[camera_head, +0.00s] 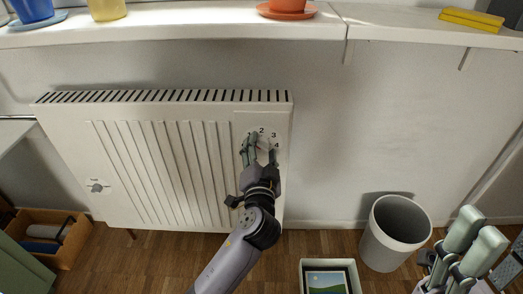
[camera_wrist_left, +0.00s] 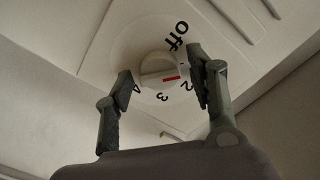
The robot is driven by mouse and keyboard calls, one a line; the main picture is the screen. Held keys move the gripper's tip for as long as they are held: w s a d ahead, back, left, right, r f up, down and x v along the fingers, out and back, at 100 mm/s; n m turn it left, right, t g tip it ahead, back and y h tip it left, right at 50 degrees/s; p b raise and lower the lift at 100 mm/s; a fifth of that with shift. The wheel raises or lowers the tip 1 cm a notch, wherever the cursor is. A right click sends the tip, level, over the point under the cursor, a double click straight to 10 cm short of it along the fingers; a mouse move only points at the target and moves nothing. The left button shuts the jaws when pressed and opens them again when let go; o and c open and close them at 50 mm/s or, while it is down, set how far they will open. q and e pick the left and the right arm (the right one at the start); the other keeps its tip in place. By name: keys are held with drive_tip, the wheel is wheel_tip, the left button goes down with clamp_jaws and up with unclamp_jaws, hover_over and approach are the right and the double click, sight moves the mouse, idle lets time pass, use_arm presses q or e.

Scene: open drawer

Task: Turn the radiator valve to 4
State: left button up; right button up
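The radiator valve knob (camera_wrist_left: 160,70) is a round white dial with a red mark, on a pale plate at the radiator's upper right. In the left wrist view the red mark points right, close to the 2. Off, 2, 3 and 4 are readable around the knob. My left gripper (camera_head: 262,150) is open in front of the valve and covers most of the dial in the head view. In the wrist view its fingers (camera_wrist_left: 162,75) stand on either side of the knob, with a gap visible on both sides. My right gripper (camera_head: 482,224) is open and empty at the lower right.
The white radiator (camera_head: 110,165) hangs below a white sill (camera_head: 390,20) holding pots and a yellow block. A grey bin (camera_head: 396,235) and a box with a picture (camera_head: 328,264) stand on the floor. The wall right of the valve is clear.

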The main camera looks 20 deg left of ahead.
use_arm(q)
drive_tip(key=c, duration=1)
drive_tip(key=shift+c, duration=0.2)
